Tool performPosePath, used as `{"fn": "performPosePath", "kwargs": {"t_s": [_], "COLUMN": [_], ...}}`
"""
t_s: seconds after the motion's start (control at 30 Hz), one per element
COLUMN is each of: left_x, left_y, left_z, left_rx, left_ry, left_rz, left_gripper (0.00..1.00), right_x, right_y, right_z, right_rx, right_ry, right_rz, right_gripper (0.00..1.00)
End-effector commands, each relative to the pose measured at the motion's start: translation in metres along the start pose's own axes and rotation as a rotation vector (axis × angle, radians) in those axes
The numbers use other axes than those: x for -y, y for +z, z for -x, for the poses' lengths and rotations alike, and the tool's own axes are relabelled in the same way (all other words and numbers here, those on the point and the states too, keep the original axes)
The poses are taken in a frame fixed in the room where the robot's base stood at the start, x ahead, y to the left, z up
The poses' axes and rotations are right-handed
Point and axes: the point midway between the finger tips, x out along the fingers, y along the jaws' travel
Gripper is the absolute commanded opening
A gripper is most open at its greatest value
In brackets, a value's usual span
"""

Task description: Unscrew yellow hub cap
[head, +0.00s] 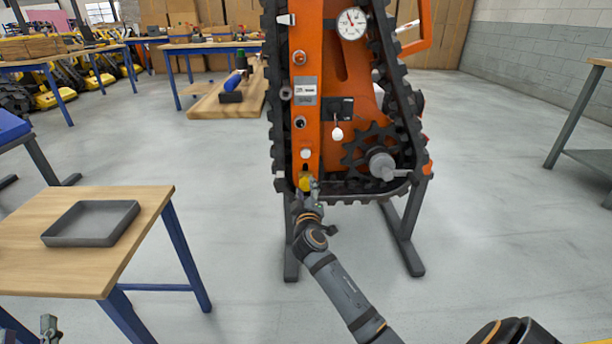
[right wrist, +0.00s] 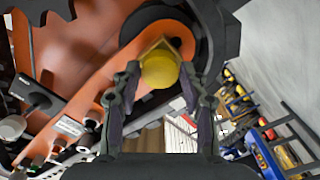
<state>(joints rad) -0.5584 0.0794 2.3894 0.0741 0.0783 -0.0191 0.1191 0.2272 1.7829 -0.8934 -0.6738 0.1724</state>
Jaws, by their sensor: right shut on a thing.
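The yellow hub cap (head: 306,181) sits at the lower left end of the orange tracked carrier (head: 310,130), which stands upright on a dark stand. In the right wrist view the yellow cap (right wrist: 160,70) lies between the fingertips. My right gripper (head: 306,190) reaches up to the cap, and its fingers (right wrist: 158,85) are shut on the cap from both sides. Its fingers partly cover the cap in the head view. My left gripper (head: 48,326) shows only in part at the bottom left of the head view, far from the carrier. Its jaw state is unclear.
A grey tray (head: 60,239) lies on a wooden table (head: 80,275) at the left. A dark toothed sprocket (head: 372,150) and a rubber track surround the carrier's lower end. The stand's feet (head: 411,255) rest on the floor. The floor between table and stand is clear.

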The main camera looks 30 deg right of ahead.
Motion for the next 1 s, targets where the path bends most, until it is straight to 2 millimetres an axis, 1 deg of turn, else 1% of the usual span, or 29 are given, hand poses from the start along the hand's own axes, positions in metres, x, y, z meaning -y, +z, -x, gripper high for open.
{"fn": "performPosePath", "kwargs": {"t_s": [0.07, 0.17, 0.23, 0.27, 0.3, 0.4, 0.5, 0.53, 0.6, 0.77, 0.83, 0.87, 0.9, 1.0], "left_x": [0.000, 0.000, 0.000, 0.000, 0.001, 0.001, 0.001, 0.001, 0.001, 0.001, 0.001, 0.001, 0.001, 0.001], "left_y": [0.002, 0.000, -0.014, -0.024, -0.036, -0.059, -0.067, -0.067, -0.066, -0.064, -0.067, -0.072, -0.067, -0.069], "left_z": [0.001, 0.000, -0.005, -0.008, -0.013, -0.021, -0.024, -0.024, -0.023, -0.022, -0.023, -0.025, -0.024, -0.024], "left_rx": [0.000, 0.000, -0.001, -0.001, -0.001, 0.000, 0.001, 0.001, 0.001, 0.000, 0.000, 0.000, 0.000, 0.000], "left_ry": [0.000, 0.000, 0.000, 0.000, 0.000, 0.000, 0.000, 0.000, 0.000, 0.000, 0.000, 0.000, 0.000, 0.000], "left_rz": [0.000, 0.000, 0.000, 0.000, 0.000, 0.000, 0.000, 0.000, 0.000, 0.000, 0.000, 0.000, 0.000, 0.000], "left_gripper": [0.40, 0.40, 0.40, 0.40, 0.40, 0.40, 0.40, 0.40, 0.40, 0.40, 0.40, 0.40, 0.40, 0.40], "right_x": [0.001, 0.000, -0.005, -0.007, -0.009, -0.008, -0.004, -0.003, 0.000, 0.001, 0.000, -0.002, 0.001, 0.000], "right_y": [0.000, -0.001, -0.004, -0.006, -0.008, -0.008, -0.004, -0.003, -0.001, 0.000, -0.001, -0.003, 0.000, -0.001], "right_z": [0.000, 0.000, 0.000, 0.000, 0.000, 0.000, 0.000, 0.000, 0.000, 0.000, 0.000, 0.000, 0.000, 0.000], "right_rx": [-0.003, -0.003, 0.000, 0.000, 0.001, 0.001, -0.001, -0.001, -0.001, -0.002, -0.002, -0.002, -0.002, -0.002], "right_ry": [0.001, 0.001, 0.000, -0.002, -0.003, -0.004, -0.002, -0.001, 0.000, 0.002, 0.001, 0.001, 0.001, 0.001], "right_rz": [-0.003, 0.003, 0.086, 0.154, 0.269, 0.568, 0.776, 0.812, 0.848, 0.847, 0.862, 0.897, 0.890, 0.907], "right_gripper": [0.17, 0.17, 0.17, 0.17, 0.17, 0.17, 0.17, 0.17, 0.17, 0.17, 0.17, 0.17, 0.17, 0.17]}}
